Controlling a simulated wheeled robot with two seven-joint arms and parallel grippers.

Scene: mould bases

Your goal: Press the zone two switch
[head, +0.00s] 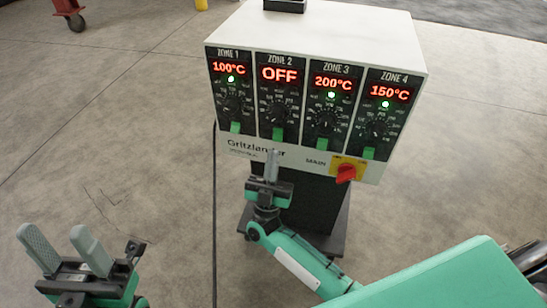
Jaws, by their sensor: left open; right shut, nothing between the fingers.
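A white control box (316,30) stands on a dark pedestal with its panel facing me. The zone two module (279,97) reads OFF, with a dial and a green switch (278,133) at its bottom. Zones 1, 3 and 4 read 100°C, 200°C and 150°C, each with a lit green lamp. My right gripper (271,153) is shut and empty, pointing up just below the zone two switch in the picture. I cannot tell whether it touches the panel. My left gripper (66,247) is open and empty at the lower left, away from the box.
Green switches of zone one (235,127), zone three (323,144) and zone four (368,153) sit beside it. A red MAIN knob (346,174) on a yellow plate is to the lower right.

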